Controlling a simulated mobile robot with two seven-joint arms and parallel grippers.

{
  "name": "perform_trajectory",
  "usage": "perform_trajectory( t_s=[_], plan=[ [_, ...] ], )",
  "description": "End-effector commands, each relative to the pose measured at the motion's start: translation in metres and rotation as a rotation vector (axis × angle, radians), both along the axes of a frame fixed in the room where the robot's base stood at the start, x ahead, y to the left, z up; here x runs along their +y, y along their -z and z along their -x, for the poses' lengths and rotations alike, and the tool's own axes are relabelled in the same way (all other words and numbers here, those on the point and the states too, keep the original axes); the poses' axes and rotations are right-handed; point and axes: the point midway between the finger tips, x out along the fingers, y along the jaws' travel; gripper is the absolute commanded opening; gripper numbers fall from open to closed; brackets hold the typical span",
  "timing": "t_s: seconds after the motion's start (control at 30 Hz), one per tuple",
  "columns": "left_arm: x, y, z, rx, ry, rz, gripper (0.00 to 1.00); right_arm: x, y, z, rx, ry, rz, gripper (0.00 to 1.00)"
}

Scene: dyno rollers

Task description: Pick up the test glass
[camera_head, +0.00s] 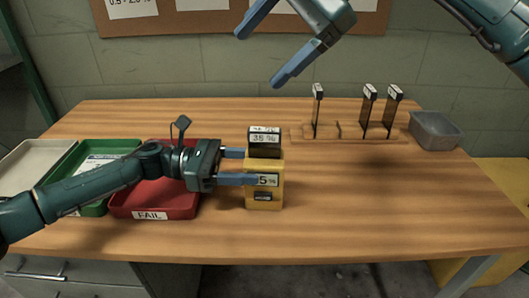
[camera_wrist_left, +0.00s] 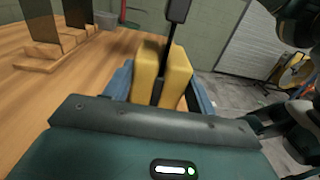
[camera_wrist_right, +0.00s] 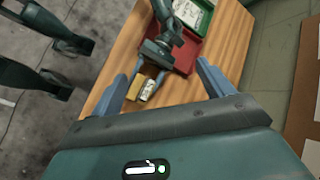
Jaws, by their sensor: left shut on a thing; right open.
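A yellow meter (camera_head: 265,195) with a small display stands at the middle of the table. A dark test glass (camera_head: 265,148) with a white percent label on its top stands upright in the meter's slot. In the left wrist view the meter (camera_wrist_left: 147,75) shows between the fingers, with the glass (camera_wrist_left: 174,40) in its slot. My left gripper (camera_head: 250,167) is shut on the meter from the left. My right gripper (camera_head: 259,58) is open and empty, high above and behind the meter. In the right wrist view the meter (camera_wrist_right: 137,86) lies far below its fingers.
A wooden rack (camera_head: 300,134) with several dark labelled glasses stands at the back right, a grey bin (camera_head: 436,131) beside it. A red FAIL tray (camera_head: 150,205), a green tray (camera_head: 95,208) and a pale tray (camera_head: 30,160) lie at left. The front right of the table is clear.

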Motion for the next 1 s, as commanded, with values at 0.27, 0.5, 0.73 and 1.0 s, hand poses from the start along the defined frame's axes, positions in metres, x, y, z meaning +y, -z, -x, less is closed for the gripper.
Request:
perform_trajectory(
  t_s=[0.27, 0.5, 0.73, 1.0],
  plan=[
    [0.001, 0.001, 0.000, 0.000, -0.002, -0.001, 0.42, 0.005, 0.060, 0.015, -0.485, -0.433, 0.654, 0.80],
    [0.001, 0.001, 0.000, 0.000, -0.002, -0.001, 0.42, 0.000, 0.067, 0.012, -0.617, -0.563, 0.876, 0.80],
    [0.000, 0.001, 0.000, 0.000, -0.001, -0.001, 0.42, -0.001, 0.102, -0.002, -0.622, -0.571, 0.888, 0.80],
    [0.000, 0.001, 0.000, 0.000, -0.001, -0.001, 0.42, -0.001, 0.127, -0.013, -0.623, -0.567, 0.886, 0.80]
  ],
)
